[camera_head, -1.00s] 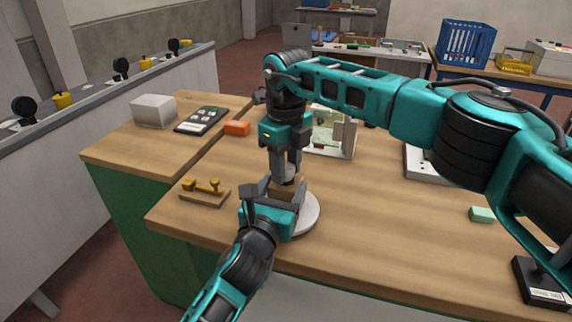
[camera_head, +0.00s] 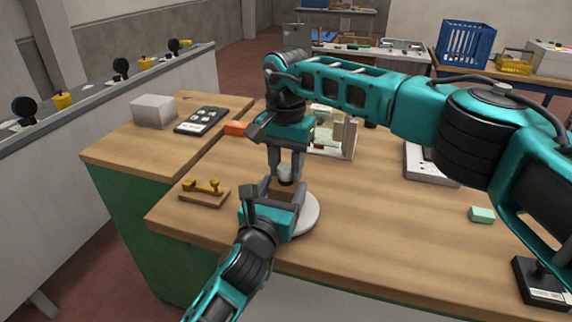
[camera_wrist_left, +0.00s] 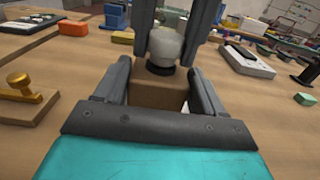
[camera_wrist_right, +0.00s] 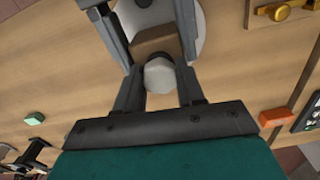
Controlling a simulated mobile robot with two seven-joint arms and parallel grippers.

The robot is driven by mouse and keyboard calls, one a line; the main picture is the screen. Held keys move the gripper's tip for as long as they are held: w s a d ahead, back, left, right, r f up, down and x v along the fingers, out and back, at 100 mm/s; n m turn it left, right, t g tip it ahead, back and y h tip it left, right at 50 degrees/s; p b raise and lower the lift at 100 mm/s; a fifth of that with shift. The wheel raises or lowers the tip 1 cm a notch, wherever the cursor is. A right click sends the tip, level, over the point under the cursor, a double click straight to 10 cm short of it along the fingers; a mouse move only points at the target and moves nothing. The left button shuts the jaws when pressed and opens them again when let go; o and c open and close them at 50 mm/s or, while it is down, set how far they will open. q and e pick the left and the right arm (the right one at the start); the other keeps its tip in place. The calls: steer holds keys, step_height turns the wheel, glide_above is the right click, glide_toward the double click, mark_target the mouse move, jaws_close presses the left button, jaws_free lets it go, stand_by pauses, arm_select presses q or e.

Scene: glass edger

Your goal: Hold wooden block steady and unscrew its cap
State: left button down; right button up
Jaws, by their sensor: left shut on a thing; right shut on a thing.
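The wooden block (camera_wrist_left: 158,92) is a brown block between the fingers of my left gripper (camera_head: 283,190), which is shut on it from the front. It stands over a round white disc (camera_head: 308,214). The cap (camera_wrist_left: 165,45) is pale grey-white, above the block with a dark ring under it. My right gripper (camera_head: 286,168) points down from above and is shut on the cap. The right wrist view also shows the cap (camera_wrist_right: 159,74) between the fingertips, with the block (camera_wrist_right: 157,43) beyond it. Much of the block is hidden by the left gripper in the head view.
A board with a brass handle (camera_head: 204,192) lies left of the block. An orange block (camera_head: 234,128), a dark keypad (camera_head: 201,121) and a grey box (camera_head: 153,110) are further back left. A green block (camera_head: 482,214) lies at right.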

steer(key=n, duration=0.5)
steer(key=shift+n, duration=0.4)
steer(key=n, duration=0.5)
steer(key=o, duration=1.2)
steer(key=shift+c, duration=0.2)
